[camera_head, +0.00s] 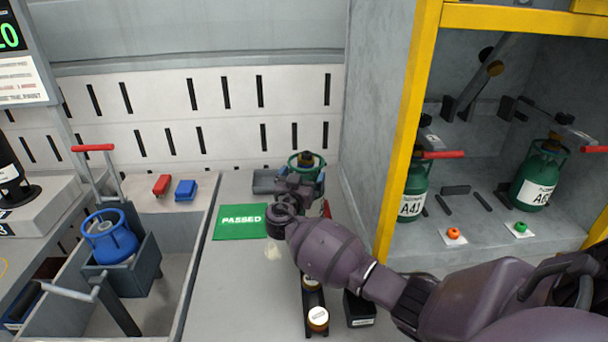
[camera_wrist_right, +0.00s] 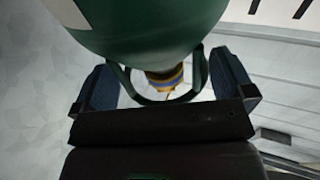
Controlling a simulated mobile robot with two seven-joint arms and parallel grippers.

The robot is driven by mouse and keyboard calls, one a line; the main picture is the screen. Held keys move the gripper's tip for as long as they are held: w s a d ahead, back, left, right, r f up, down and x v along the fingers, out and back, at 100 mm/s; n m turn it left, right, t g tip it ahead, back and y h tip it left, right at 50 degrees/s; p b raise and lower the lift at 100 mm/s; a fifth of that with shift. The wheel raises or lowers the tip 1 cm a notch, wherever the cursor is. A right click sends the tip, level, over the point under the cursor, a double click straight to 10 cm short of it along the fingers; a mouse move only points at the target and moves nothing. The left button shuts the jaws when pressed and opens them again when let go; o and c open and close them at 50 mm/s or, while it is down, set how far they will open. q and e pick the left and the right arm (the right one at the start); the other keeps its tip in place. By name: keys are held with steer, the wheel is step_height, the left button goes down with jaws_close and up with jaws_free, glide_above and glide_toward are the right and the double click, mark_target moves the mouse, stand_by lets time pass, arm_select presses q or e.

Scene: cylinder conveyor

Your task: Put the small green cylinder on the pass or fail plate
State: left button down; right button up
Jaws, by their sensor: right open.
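A small green cylinder (camera_head: 308,160) with a collar and a dark valve top stands at the back of the grey counter, partly hidden by my right arm. My right gripper (camera_head: 303,178) is at this cylinder. In the right wrist view the open fingers of the gripper (camera_wrist_right: 164,70) lie on either side of the green cylinder (camera_wrist_right: 155,35), around its collar and yellow-blue valve. The green plate marked PASSED (camera_head: 235,222) lies flat and empty to the left of my gripper. No fail plate is clearly seen. My left gripper is not in view.
Two labelled green cylinders (camera_head: 412,185) (camera_head: 541,175) stand in the yellow-framed booth (camera_head: 409,120) at right. A blue cylinder (camera_head: 110,238) sits in a cart at left. A dark holder with a white-topped jar (camera_head: 318,318) lies near my arm. The counter's front left is clear.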

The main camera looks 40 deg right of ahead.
steer(key=v, duration=1.1)
stand_by(0.3)
